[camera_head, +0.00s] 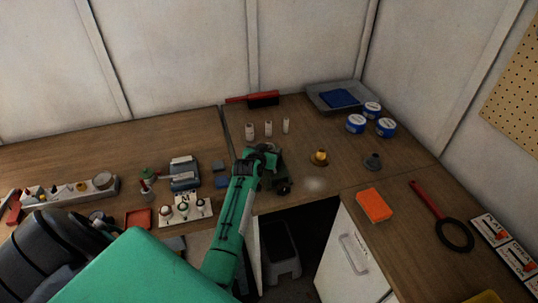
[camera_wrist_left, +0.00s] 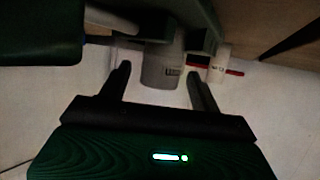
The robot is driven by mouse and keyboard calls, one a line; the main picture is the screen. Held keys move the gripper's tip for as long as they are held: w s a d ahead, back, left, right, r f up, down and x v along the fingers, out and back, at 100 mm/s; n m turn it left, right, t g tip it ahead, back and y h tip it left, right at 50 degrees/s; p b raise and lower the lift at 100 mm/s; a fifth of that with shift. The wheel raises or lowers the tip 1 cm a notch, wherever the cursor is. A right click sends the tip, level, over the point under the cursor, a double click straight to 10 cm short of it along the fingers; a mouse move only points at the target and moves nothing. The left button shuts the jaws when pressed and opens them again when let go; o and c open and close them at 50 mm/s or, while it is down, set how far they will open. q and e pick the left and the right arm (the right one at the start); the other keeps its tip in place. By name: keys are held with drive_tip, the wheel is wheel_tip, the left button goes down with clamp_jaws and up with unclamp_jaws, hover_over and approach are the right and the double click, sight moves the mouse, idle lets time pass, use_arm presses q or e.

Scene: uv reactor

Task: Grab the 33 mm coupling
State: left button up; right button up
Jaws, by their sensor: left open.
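Three small pale cylindrical pieces stand upright in a row on the bench in the head view: a left one (camera_head: 250,132), a middle one (camera_head: 268,128) and a right one (camera_head: 285,126). No sizes can be read on them there. My left gripper (camera_head: 266,165) is in front of the row, partly hidden by its own arm. In the left wrist view, its open fingers (camera_wrist_left: 159,74) have a grey cylinder with a small dark label (camera_wrist_left: 172,71) in the space between and beyond them. A second, white labelled cylinder (camera_wrist_left: 218,68) is to the right. My right gripper is not seen.
A red-handled brush (camera_head: 262,98) lies behind the row. A brass fitting (camera_head: 320,157) and a dark grey fitting (camera_head: 372,161) stand to the right. Blue-and-white tins (camera_head: 386,128) and a grey tray (camera_head: 320,100) are at the back right. An orange block (camera_head: 374,205) lies nearer.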

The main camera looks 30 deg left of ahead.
use_arm(q)
drive_tip(key=c, duration=1)
drive_tip(key=shift+c, duration=0.2)
